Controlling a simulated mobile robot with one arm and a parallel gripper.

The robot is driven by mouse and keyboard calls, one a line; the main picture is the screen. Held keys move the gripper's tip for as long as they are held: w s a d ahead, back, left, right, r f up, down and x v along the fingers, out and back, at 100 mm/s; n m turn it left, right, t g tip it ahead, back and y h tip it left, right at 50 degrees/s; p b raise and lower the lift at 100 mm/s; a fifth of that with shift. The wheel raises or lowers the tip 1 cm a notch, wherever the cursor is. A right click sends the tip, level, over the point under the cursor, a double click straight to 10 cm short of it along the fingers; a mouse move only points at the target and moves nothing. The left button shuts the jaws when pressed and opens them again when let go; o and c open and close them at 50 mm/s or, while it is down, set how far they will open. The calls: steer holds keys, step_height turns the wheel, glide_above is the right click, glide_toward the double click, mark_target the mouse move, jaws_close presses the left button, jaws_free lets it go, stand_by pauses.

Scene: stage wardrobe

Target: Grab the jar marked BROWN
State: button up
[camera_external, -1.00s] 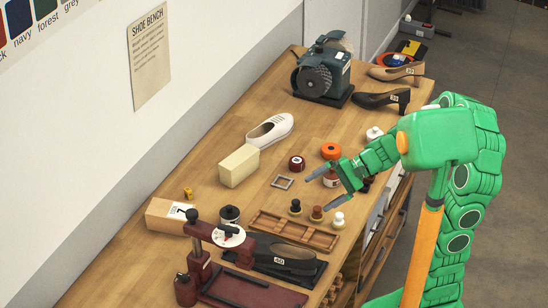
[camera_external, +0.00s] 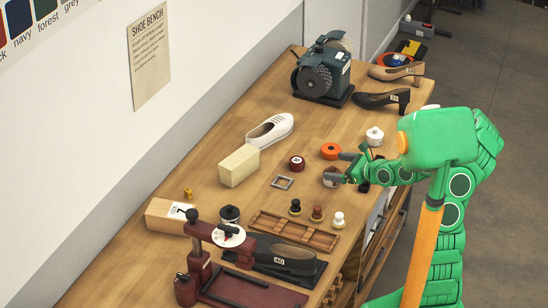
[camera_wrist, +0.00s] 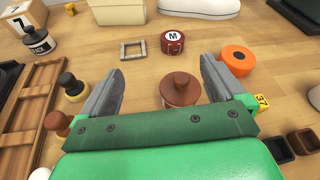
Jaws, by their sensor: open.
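A jar with a brown knobbed lid (camera_wrist: 181,88) stands on the bench between my fingers in the wrist view. In the external view its brown lid (camera_external: 331,169) shows beside my fingers. Its label cannot be read here, as my gripper's front hides its lower part in the wrist view. My gripper (camera_wrist: 160,66) is open, with one finger on each side of the jar; the right finger is nearer to it, and I cannot tell whether it touches. In the external view my gripper (camera_external: 337,167) is low over the bench.
An orange tin (camera_external: 331,151), a dark red tin marked M (camera_external: 296,163) and a small square frame (camera_external: 282,182) lie nearby. A white-lidded jar (camera_external: 374,136) stands behind. Several small knobbed brushes (camera_external: 317,213) stand by a wooden tray (camera_external: 270,226). A jar marked BLACK (camera_wrist: 38,42) is farther left.

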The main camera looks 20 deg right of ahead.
mark_target(328, 184)
steer(key=d+f+m, duration=0.1)
steer(key=d+f, duration=0.1)
steer(key=f, duration=0.1)
steer(key=f+m+h, duration=0.1)
steer(key=shift+w+d+f+m, duration=0.1)
steer(key=shift+d+f+m, duration=0.2)
steer(key=shift+d, duration=0.1)
steer(key=shift+w+d+f, duration=0.1)
steer(key=shift+f, duration=0.15)
steer(key=shift+x, duration=3.8)
steer(key=shift+c, duration=0.4)
steer(key=c, duration=1.2)
